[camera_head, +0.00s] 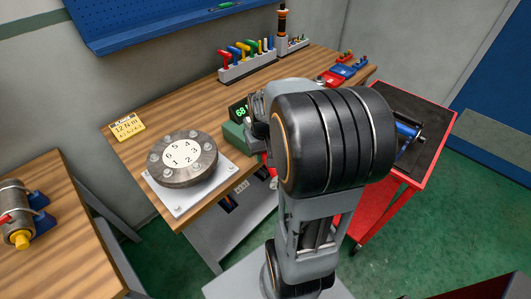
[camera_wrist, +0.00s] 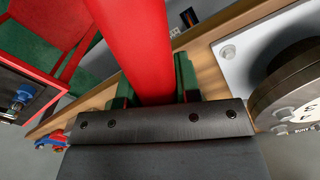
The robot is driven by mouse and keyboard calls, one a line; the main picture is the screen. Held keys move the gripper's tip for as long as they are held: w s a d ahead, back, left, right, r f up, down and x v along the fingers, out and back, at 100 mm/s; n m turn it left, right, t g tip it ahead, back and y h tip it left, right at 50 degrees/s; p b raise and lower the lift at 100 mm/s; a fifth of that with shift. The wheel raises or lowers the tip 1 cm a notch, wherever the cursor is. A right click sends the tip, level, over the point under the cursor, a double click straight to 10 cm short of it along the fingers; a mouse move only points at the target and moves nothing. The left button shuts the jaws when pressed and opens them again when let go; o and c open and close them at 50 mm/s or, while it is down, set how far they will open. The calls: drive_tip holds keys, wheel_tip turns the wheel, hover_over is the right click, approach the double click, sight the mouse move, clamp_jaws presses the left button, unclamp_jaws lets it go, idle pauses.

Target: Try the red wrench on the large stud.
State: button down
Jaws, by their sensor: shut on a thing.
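The red wrench shows in the wrist view as a broad red bar (camera_wrist: 135,45) running up from my gripper (camera_wrist: 152,118). My gripper is shut on it; its dark jaw hides the lower end. In the head view my wrist hides most of the gripper, and only a small red part (camera_head: 267,172) shows below it. A green block (camera_head: 234,137) with a lit display reading 68 (camera_head: 239,112) stands beside the gripper. Green parts (camera_wrist: 186,80) lie behind the red bar in the wrist view. I cannot identify the large stud; contact is hidden.
A round flange (camera_head: 197,172) with numbered bolts sits on a white plate (camera_head: 178,207) left of my arm. A tool rack (camera_head: 246,69) stands at the bench back. A red cart (camera_head: 440,118) is at right. A second bench (camera_head: 70,255) with a clamped pipe (camera_head: 12,200) is at left.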

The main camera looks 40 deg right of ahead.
drive_tip(key=shift+w+a+m, duration=0.2)
drive_tip(key=shift+a+m, duration=0.3)
drive_tip(key=shift+a, duration=0.05)
idle(0.7)
drive_tip(key=shift+s+d+n, duration=0.15)
drive_tip(key=shift+d+n, duration=0.35)
drive_tip(key=shift+d, duration=0.05)
drive_tip(key=shift+s+d+n, duration=0.15)
drive_tip(key=shift+d+n, duration=0.35)
drive_tip(key=shift+d, duration=0.05)
drive_tip(key=shift+r+p, duration=0.15)
drive_tip(key=shift+p, duration=0.15)
drive_tip(key=shift+r+p, duration=2.05)
drive_tip(key=shift+r, duration=0.35)
